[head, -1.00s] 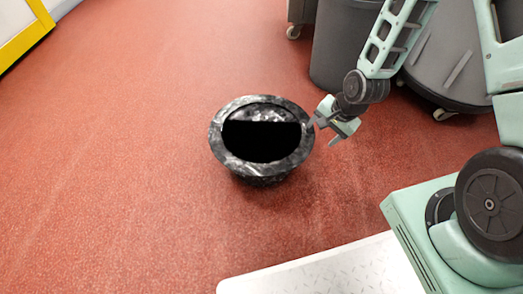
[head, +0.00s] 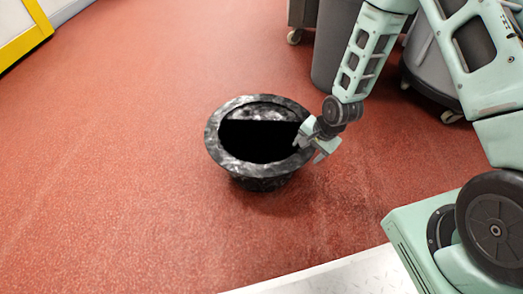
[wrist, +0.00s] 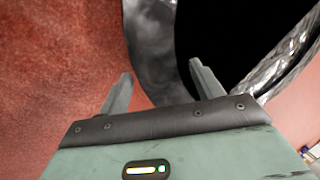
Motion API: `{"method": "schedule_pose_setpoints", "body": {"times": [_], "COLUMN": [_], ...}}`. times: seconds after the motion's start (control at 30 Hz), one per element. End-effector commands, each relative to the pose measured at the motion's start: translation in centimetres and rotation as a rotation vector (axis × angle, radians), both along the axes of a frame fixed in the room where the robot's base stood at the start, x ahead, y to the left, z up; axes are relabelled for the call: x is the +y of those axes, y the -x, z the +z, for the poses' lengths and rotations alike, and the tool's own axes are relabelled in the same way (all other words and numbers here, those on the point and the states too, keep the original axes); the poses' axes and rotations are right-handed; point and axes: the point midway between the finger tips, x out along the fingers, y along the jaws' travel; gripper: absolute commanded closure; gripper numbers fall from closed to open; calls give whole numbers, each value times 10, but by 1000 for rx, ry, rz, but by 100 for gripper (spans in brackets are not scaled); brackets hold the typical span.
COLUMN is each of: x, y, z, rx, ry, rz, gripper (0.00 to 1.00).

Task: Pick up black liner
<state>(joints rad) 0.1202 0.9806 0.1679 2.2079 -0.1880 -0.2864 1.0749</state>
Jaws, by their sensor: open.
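The black liner (head: 263,176) is a shiny, crinkled, round tub shape with a wide rolled rim and a dark hollow. It stands upright on the red floor in the middle of the head view. My gripper (head: 309,151) is at its right rim. In the wrist view the rim (wrist: 152,50) runs between the two open fingers (wrist: 160,80), with one finger over the floor side and the other over the dark opening. I cannot tell whether either finger touches the rim.
Grey wheeled bins (head: 337,45) stand at the back right behind my arm. A yellow-edged panel (head: 25,42) is at the top left. A pale textured plate (head: 350,275) lies at the bottom. The red floor (head: 110,180) left of the liner is clear.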

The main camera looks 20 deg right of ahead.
Motion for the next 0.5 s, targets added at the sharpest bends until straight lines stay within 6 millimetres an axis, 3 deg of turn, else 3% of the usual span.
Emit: {"method": "schedule_pose_setpoints", "body": {"times": [0.03,0.2,0.47,0.5], "x": [3,7,8,8], "y": [-2,-7,-8,-8], "z": [-12,-31,-30,-30], "rx": [-1,1,0,0], "ry": [0,0,-1,-1], "rz": [3,1,1,1], "gripper": [34,34,34,40]}}
